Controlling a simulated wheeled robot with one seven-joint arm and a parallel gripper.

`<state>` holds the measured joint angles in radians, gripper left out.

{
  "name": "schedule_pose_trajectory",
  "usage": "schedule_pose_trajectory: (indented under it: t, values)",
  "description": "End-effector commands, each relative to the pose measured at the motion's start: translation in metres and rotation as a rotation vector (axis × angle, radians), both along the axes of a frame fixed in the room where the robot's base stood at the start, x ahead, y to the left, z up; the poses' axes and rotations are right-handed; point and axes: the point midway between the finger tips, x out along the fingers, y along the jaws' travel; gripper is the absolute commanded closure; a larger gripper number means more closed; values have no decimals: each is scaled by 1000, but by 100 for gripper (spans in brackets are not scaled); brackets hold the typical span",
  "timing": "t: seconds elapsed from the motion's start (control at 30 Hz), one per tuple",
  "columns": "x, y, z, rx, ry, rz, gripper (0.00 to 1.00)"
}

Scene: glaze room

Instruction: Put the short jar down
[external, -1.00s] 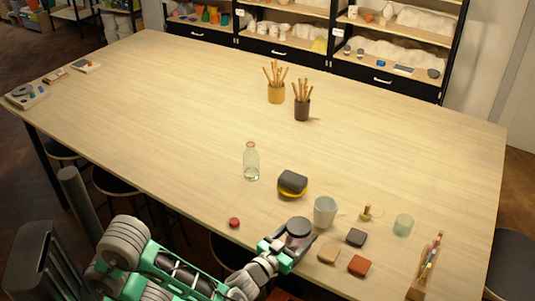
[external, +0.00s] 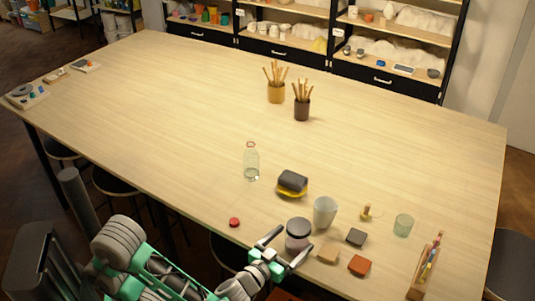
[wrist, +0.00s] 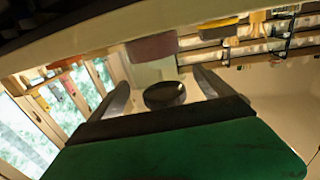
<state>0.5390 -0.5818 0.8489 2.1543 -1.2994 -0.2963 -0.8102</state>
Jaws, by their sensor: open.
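The short jar (external: 299,239) has a dark grey lid and a pale body. It stands upright on the table near the front edge, just left of the white cup (external: 325,211). My gripper (external: 297,240) is open, with one finger on either side of the jar. In the wrist view the jar's dark round lid (wrist: 164,95) shows between the two spread fingers (wrist: 163,93). A clear gap shows on each side of the lid there. The jar's base is partly hidden by a finger in the external view.
A tan block (external: 328,254), a dark block (external: 356,237) and an orange block (external: 359,265) lie right of the jar. A red lid (external: 234,222) lies to the left. A glass bottle (external: 252,161) and a yellow-and-grey item (external: 292,184) stand behind. The table's left middle is clear.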

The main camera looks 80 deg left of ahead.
Motion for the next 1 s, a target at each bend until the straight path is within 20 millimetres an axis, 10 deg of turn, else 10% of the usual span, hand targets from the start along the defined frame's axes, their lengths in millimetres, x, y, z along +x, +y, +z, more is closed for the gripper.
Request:
schedule_pose_trajectory:
  t: [0.7,1.0]
  values:
    - [-36,-25,-2,0,0,2,8]
    - [-12,-6,45,3,3,-67,8]
